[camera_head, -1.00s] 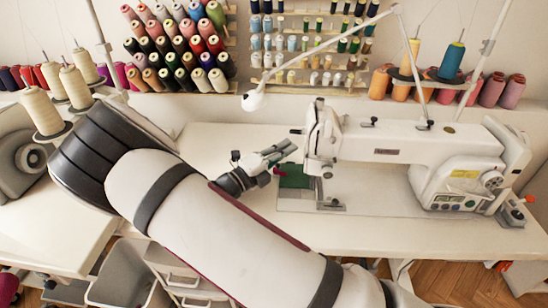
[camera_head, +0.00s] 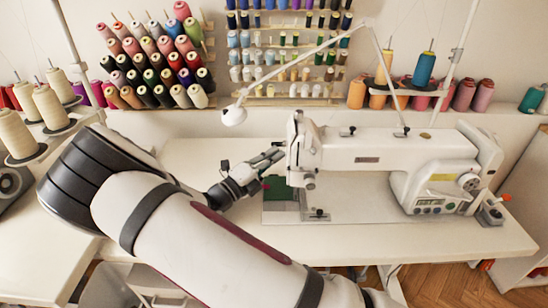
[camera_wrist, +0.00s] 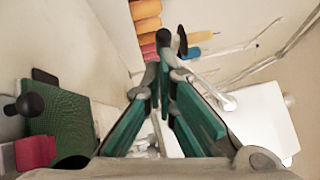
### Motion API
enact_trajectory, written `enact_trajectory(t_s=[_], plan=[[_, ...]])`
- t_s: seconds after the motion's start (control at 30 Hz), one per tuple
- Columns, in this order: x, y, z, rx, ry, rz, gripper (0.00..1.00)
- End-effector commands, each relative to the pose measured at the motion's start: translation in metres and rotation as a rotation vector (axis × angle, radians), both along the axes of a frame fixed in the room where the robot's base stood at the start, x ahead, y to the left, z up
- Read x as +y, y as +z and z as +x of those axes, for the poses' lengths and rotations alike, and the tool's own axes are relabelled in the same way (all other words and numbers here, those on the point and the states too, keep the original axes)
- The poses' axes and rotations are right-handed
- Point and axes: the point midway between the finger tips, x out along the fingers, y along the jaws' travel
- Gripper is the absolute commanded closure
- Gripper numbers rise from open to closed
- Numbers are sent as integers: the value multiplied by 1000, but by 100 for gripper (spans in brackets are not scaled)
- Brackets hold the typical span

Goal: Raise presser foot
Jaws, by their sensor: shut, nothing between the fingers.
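The white sewing machine (camera_head: 395,151) stands on the table, with its needle head (camera_head: 303,150) at its left end. The foot and needle area (camera_head: 309,184) is under the head and small; I cannot make out the presser foot or its lifting lever clearly. My gripper (camera_head: 279,153) is just left of the head, at about the height of its upper part. In the wrist view my gripper's fingers (camera_wrist: 165,62) meet at the tips and hold nothing. Whether the tips touch the machine is unclear.
Green cloth (camera_head: 279,189) lies on the machine bed below my gripper; it also shows in the wrist view (camera_wrist: 62,125). A lamp (camera_head: 233,115) hangs left of the head. Thread racks (camera_head: 160,65) line the wall. The white table (camera_head: 200,155) is clear behind my gripper.

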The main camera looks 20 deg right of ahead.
Motion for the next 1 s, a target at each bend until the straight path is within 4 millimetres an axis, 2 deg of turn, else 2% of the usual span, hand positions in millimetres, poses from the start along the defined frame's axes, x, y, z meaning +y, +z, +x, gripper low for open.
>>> enact_trajectory(t_s=[0.47,0.77,0.9,1.0], plan=[[-3,4,6,-67,-2,-21,100],[-7,14,17,-66,-2,-21,100],[-8,19,24,-187,0,-66,100],[-9,27,27,-189,-1,-60,100]])
